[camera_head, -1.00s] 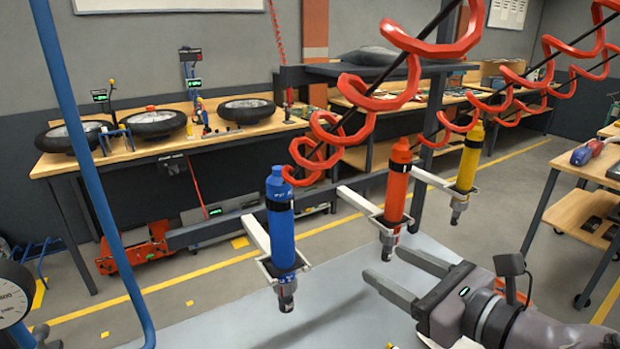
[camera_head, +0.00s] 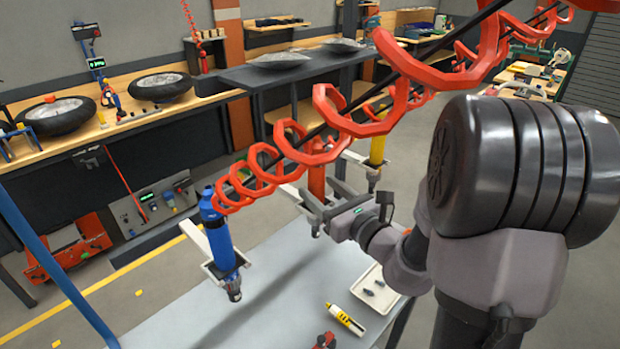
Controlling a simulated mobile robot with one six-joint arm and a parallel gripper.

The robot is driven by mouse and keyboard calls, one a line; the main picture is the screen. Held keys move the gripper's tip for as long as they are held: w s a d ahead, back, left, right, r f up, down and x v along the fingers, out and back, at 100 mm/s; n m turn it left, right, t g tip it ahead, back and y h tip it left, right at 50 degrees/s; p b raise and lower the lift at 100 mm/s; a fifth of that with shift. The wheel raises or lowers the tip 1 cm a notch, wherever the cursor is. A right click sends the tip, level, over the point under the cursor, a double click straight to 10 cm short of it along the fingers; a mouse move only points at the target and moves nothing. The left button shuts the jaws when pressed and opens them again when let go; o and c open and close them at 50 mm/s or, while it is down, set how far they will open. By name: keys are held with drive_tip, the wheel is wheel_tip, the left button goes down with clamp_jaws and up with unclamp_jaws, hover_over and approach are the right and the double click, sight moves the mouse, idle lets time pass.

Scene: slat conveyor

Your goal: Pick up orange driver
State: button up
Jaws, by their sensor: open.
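The orange driver (camera_head: 317,182) hangs upright in its holder in the middle of the view. The red coiled hose crosses in front of its top, and my gripper hides part of its lower body. My gripper (camera_head: 322,190) is open at the orange driver, with a finger seen on either side of it. I cannot tell whether either finger touches it. A blue driver (camera_head: 217,233) hangs in its own holder to the left. A yellow driver (camera_head: 377,150) hangs behind and to the right.
Red coiled hoses (camera_head: 340,130) run above the drivers. A grey table (camera_head: 190,310) lies below, with a yellow marker-like tool (camera_head: 344,319) and a white tray (camera_head: 362,302) on it. A workbench with tyres (camera_head: 160,87) stands behind.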

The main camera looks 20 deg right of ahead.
drive_tip(key=w, duration=0.2)
drive_tip(key=w+a+p, duration=0.1)
drive_tip(key=w, duration=0.2)
drive_tip(key=shift+a+r, duration=0.15)
drive_tip(key=shift+r, duration=0.05)
drive_tip(key=shift+s, duration=0.2)
drive_tip(key=shift+c, duration=0.7)
clamp_jaws()
